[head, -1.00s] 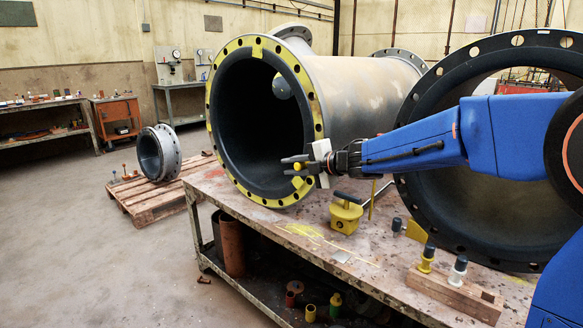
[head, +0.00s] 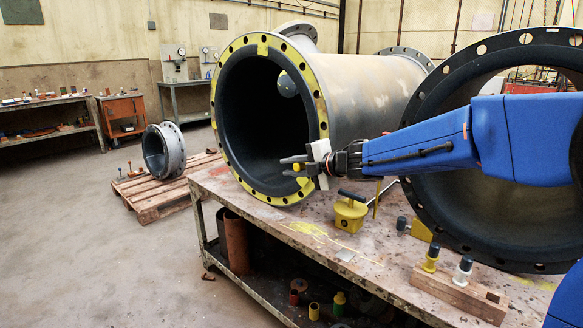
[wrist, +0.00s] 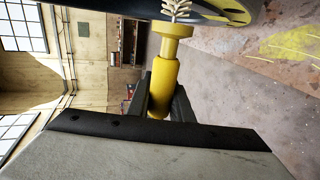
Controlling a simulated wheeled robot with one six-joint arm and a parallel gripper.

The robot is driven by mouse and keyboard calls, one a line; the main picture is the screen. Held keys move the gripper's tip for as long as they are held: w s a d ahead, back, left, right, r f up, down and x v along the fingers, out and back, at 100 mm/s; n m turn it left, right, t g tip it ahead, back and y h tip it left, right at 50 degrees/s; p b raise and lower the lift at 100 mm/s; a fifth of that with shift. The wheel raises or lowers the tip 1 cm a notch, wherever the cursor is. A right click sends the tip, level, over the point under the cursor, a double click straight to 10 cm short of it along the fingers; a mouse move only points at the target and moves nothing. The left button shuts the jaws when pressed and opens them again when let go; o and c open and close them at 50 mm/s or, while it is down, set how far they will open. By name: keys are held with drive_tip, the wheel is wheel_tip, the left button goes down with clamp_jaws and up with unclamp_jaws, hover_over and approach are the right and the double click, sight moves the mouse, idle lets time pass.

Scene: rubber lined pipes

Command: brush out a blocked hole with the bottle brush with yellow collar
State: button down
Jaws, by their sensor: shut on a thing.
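My gripper (head: 291,164) is shut on the bottle brush, just in front of the lower right of the large pipe's yellow flange (head: 263,47). In the wrist view the brush (wrist: 164,85) has a yellow handle and a wider yellow collar. Its pale bristles (wrist: 177,8) run out of the top edge, so its tip is hidden. In the head view only a small yellow part of the brush shows between the fingers. The flange has a ring of dark holes; I cannot tell which is blocked. Part of it shows at the top right of the wrist view (wrist: 232,12).
A second large black-flanged pipe (head: 408,170) stands behind my arm at the right. A yellow box with a dark handle (head: 349,214) sits on the bench (head: 300,250) below my gripper. A wooden block (head: 455,294) carries yellow-collared and white-collared pieces.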

drive_tip(key=shift+w+d, duration=0.1)
drive_tip(key=shift+w+d, duration=0.75)
drive_tip(key=shift+w, duration=0.2)
drive_tip(key=shift+s+a, duration=0.1)
drive_tip(key=shift+a, duration=0.05)
drive_tip(key=shift+s+a, duration=0.7)
drive_tip(key=shift+s, duration=0.25)
drive_tip(key=shift+w+d, duration=0.1)
drive_tip(key=shift+w, duration=0.05)
drive_tip(key=shift+w+d, duration=0.7)
drive_tip(key=shift+w, duration=0.2)
drive_tip(key=shift+s+a, duration=0.8)
drive_tip(key=shift+s, duration=0.25)
